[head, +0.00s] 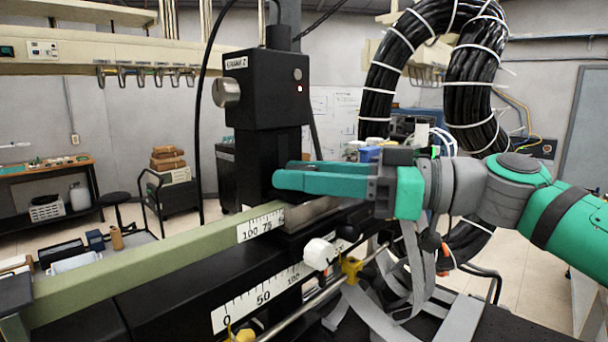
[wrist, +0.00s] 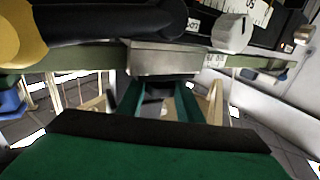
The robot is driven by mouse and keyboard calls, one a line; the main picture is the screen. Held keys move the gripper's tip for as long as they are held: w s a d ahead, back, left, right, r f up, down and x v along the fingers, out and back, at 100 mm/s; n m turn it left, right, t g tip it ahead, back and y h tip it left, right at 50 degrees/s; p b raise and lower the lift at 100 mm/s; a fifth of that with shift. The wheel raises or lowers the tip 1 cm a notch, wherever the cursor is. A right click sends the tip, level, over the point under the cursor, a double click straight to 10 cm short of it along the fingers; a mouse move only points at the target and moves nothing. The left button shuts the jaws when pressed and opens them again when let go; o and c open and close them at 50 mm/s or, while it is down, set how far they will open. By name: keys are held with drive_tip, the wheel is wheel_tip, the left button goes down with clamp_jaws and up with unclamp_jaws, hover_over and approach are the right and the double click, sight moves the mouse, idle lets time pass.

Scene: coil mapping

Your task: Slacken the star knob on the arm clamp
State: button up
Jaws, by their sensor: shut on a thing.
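My gripper (head: 278,181) reaches in from the right in the head view, its teal fingers level, with the tips at the lower part of the black column (head: 268,105). In the wrist view my gripper (wrist: 160,87) shows two green fingers a little apart, with their tips under a grey metal block (wrist: 165,61). The fingers are shut on a small dark part at the tips, which fits the star knob. The fingers and the block hide most of it, so its shape and turn cannot be told.
A pale green beam (head: 150,252) with a scale runs below the column. A white knob (head: 319,253) and a yellow clamp (head: 351,269) sit on the rail in front. A thick black cable loop (head: 382,85) hangs behind my arm. Grey straps (head: 378,318) lie below it.

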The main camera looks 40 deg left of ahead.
drive_tip(key=shift+n+g+h, duration=0.4)
drive_tip(key=shift+n+g, duration=0.1)
drive_tip(key=shift+g, duration=0.2)
drive_tip(key=o, duration=1)
drive_tip(key=shift+o, duration=0.2)
drive_tip(key=shift+m+t+y, duration=0.3)
drive_tip(key=shift+t, duration=0.1)
